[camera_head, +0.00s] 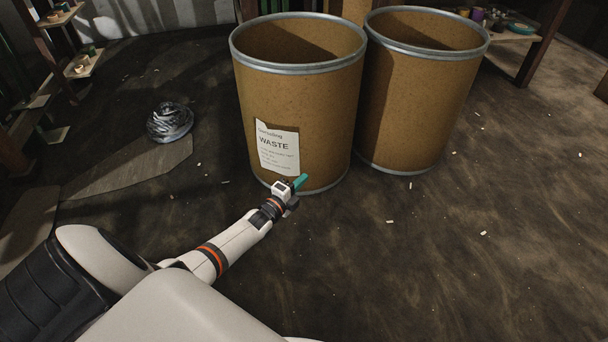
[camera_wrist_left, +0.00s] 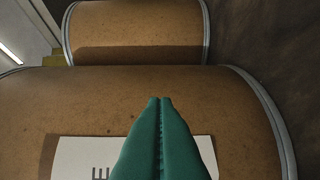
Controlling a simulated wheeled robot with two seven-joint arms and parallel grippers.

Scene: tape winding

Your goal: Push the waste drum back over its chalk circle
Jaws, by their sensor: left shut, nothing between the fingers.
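The waste drum (camera_head: 310,110) is a brown fibre drum with a grey metal rim and a white WASTE label (camera_head: 278,150). It stands upright and open at the top in the head view. My left gripper (camera_head: 300,182) is shut and empty, with its teal fingertips at the lower front of this drum, just right of the label. In the left wrist view the shut fingers (camera_wrist_left: 162,140) point at the drum wall (camera_wrist_left: 90,100) over the label; I cannot tell whether they touch it. No chalk circle shows. My right gripper is not in view.
A second brown drum (camera_head: 420,95) stands close beside the waste drum on the right. A crumpled dark bundle (camera_head: 170,122) lies on the floor at left. Shelves (camera_head: 82,66) stand at far left and a bench (camera_head: 510,36) at far right. The right floor is mostly clear, with small pale scraps.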

